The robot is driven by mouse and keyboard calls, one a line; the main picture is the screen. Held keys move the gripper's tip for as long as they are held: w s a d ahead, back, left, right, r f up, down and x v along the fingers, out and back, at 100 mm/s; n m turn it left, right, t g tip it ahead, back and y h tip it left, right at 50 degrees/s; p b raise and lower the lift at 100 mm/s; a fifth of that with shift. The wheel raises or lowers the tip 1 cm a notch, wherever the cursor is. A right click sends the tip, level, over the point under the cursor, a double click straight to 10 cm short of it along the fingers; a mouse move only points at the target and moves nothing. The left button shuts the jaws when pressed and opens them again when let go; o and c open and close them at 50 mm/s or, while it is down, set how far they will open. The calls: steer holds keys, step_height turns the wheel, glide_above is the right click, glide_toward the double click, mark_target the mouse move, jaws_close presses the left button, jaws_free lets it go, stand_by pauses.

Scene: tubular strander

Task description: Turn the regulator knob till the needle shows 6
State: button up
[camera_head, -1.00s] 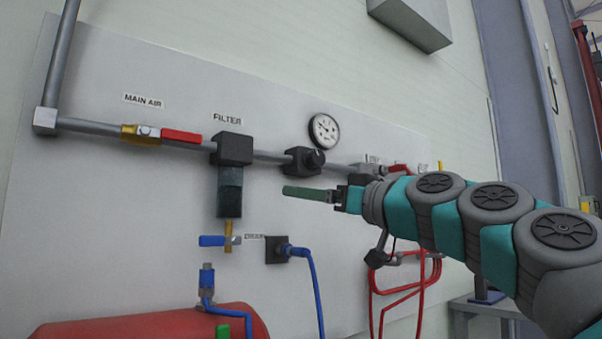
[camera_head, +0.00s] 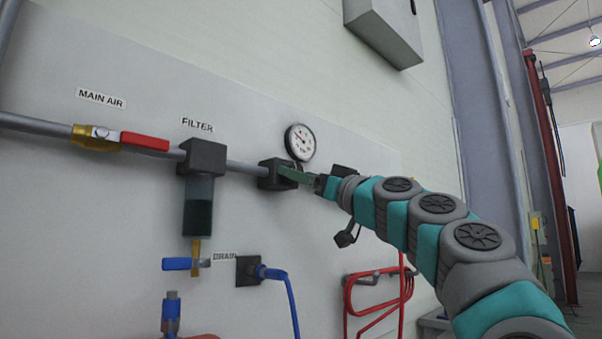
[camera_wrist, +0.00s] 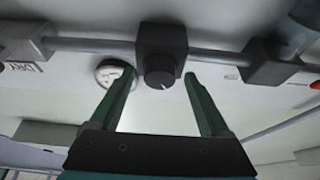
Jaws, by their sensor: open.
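The regulator, a dark block (camera_head: 266,174) on the grey air pipe, sits right of the filter. My gripper (camera_head: 285,173) is open in front of it, and its green fingers hide the knob in the head view. In the wrist view the black round knob (camera_wrist: 158,76) shows below the regulator body (camera_wrist: 161,38). The tips of my gripper (camera_wrist: 160,80) stand on either side of the knob, with a visible gap on each side. The white pressure gauge (camera_head: 300,142) is just above the regulator; its needle is too small to read. In the wrist view my left finger partly covers the gauge (camera_wrist: 107,71).
The filter (camera_head: 201,160) and a red-handled main air valve (camera_head: 145,142) are to the left on the pipe. A blue drain valve (camera_head: 178,264) and blue hose (camera_head: 291,300) hang below. Red coiled hose (camera_head: 380,292) is lower right. A grey box (camera_head: 385,30) is above.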

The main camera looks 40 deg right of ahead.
steer(key=shift+w, duration=0.2)
jaws_close()
stand_by(0.6)
